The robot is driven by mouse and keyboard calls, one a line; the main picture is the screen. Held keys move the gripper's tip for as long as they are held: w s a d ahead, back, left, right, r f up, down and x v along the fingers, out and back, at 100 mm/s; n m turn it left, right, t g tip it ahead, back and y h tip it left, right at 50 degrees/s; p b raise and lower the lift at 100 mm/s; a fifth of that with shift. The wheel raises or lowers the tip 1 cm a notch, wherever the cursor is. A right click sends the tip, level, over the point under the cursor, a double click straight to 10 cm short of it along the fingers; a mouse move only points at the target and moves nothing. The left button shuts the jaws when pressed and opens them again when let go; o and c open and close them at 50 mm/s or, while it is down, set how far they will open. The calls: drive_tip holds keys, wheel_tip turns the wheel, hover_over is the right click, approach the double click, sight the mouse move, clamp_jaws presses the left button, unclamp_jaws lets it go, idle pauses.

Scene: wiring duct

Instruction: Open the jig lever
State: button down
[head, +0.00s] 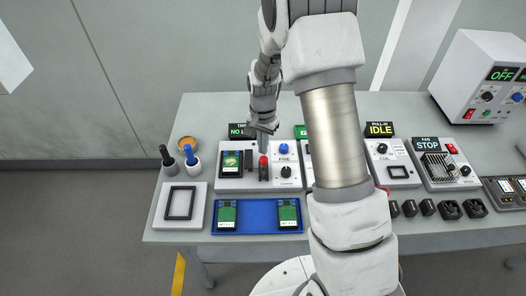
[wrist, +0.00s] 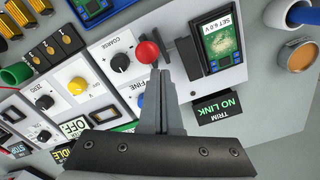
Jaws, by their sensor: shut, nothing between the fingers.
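The jig (head: 231,176) is on the left of a pale panel, with a green circuit board (head: 231,162) in it. The jig lever has a round red knob (head: 263,160), which shows beside the jig in the wrist view (wrist: 148,52). My gripper (wrist: 157,74) is shut and empty, its fingertips right at the knob. I cannot tell whether they touch it. In the head view my gripper (head: 264,150) hangs just above the knob.
A "COARSE" dial (wrist: 120,62) and a blue "FINE" knob (head: 283,148) sit beside the lever. A "NO LINK" sign (wrist: 218,106) stands behind the jig. A blue tray (head: 258,217) with two boards lies in front. Screwdrivers and an orange-filled cup (head: 187,143) stand left.

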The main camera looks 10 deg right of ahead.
wheel_tip(320, 180, up, 6)
drive_tip(key=w+p, duration=0.1)
drive_tip(key=p, duration=0.2)
drive_tip(key=shift+w+d+r, duration=0.15)
drive_tip(key=shift+d+r, duration=0.05)
drive_tip(key=shift+r, duration=0.05)
idle(0.5)
drive_tip(key=s+r+n+t+b, duration=0.1)
drive_tip(key=s+r+n, duration=0.1)
drive_tip(key=s+r, duration=0.5)
drive_tip(key=s+r+n+t, duration=0.2)
drive_tip(key=s+r, duration=0.1)
drive_tip(key=r, duration=0.7)
drive_tip(key=s+r+n+t+b, duration=0.1)
drive_tip(key=s+r+n, duration=0.3)
drive_tip(key=s, duration=1.2)
drive_tip(key=shift+d+r+t+b, duration=0.35)
drive_tip(key=shift+d+r+t, duration=0.1)
drive_tip(key=shift+r+t, duration=0.3)
drive_tip(key=shift+w+f, duration=0.1)
drive_tip(key=shift+f, duration=0.05)
